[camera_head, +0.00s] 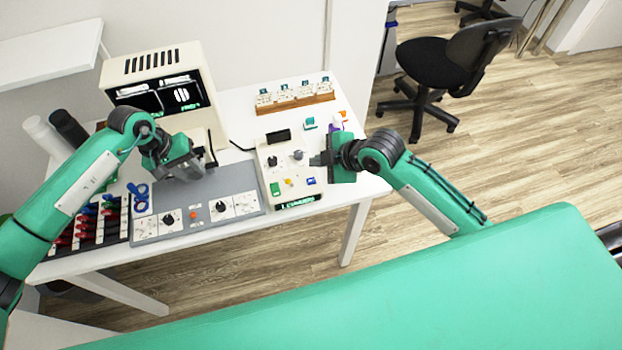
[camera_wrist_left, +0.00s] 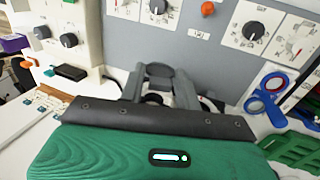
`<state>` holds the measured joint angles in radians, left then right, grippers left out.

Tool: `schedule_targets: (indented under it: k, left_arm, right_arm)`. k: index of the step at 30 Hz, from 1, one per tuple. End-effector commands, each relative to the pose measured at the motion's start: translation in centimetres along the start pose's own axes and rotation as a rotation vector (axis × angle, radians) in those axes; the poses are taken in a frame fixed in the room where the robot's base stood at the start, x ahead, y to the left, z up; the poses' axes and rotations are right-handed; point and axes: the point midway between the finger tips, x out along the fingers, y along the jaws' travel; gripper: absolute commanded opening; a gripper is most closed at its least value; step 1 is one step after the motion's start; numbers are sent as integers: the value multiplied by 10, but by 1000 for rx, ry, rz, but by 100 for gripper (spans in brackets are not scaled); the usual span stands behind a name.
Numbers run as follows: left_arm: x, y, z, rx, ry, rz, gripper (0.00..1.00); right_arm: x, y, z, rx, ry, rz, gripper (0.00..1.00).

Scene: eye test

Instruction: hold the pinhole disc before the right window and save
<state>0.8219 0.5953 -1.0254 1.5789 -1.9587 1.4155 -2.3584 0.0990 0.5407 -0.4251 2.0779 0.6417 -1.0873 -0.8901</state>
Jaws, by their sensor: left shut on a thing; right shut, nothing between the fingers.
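The cream viewer (camera_head: 192,62) stands at the back left of the table. Its left window (camera_head: 138,101) is dark; its right window (camera_head: 182,96) shows a bright striped round figure. My left gripper (camera_head: 188,172) is in front of and below the right window, over the back of the grey panel. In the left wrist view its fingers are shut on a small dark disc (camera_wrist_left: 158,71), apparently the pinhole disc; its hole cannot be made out. In the head view the gripper hides the disc. My right gripper (camera_head: 318,160) is shut and empty, beside the white control box's right edge.
The grey panel (camera_head: 236,183) with knobs lies in front of the viewer. The control box (camera_head: 262,160) has knobs and coloured keys. A blue-ringed item (camera_head: 139,192) and a rack of red and blue handles (camera_head: 88,228) are left. A wooden rack (camera_head: 296,104) stands behind.

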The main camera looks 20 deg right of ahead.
Motion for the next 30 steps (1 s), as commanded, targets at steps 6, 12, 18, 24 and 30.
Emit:
schedule_targets:
  k: [6, 12, 18, 24, 30]
  left_arm:
    - [0, 0, 0, 0, 0, 0, 12]
    - [0, 0, 0, 0, 0, 0, 12]
    - [0, 0, 0, 0, 0, 0, 12]
    - [0, 0, 0, 0, 0, 0, 12]
    - [0, 0, 0, 0, 0, 0, 12]
  right_arm:
    - [-41, 0, 1, -3, -4, 0, 0]
    - [-78, -1, 1, -3, -3, -1, 0]
    - [-100, 0, 0, -1, -2, 0, 0]
    - [-108, 0, 0, 0, -1, -1, 0]
    - [-108, 0, 0, 1, 0, -1, 0]
